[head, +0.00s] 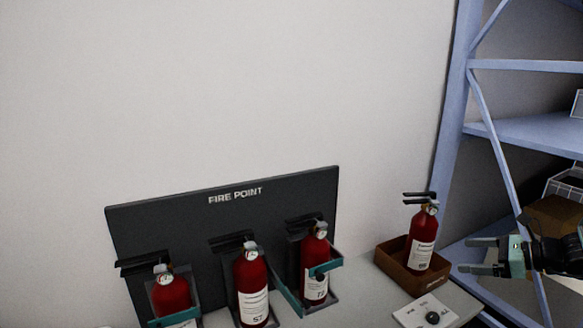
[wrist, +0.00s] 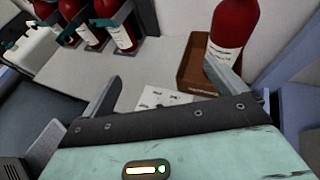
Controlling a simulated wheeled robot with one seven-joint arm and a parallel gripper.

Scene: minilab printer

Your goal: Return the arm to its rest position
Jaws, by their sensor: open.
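My gripper (head: 468,255) is at the right side of the head view, its two fingers pointing left with a gap between them. It is open and empty. In the wrist view its fingers (wrist: 163,82) stand wide apart with nothing between them. The gripper is just right of a brown tray (head: 392,266) that holds an upright red fire extinguisher (head: 424,240). The tray (wrist: 192,66) and extinguisher (wrist: 233,28) also show at the upper right of the wrist view. Most of my arm is out of the head view.
A dark FIRE POINT board (head: 180,228) stands against the wall with several red extinguishers in holders. A white card (head: 412,312) with a dark knob lies on the light counter (head: 365,292). A blue shelf rack (head: 510,132) stands at right, behind the gripper. Open wall fills the upper left.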

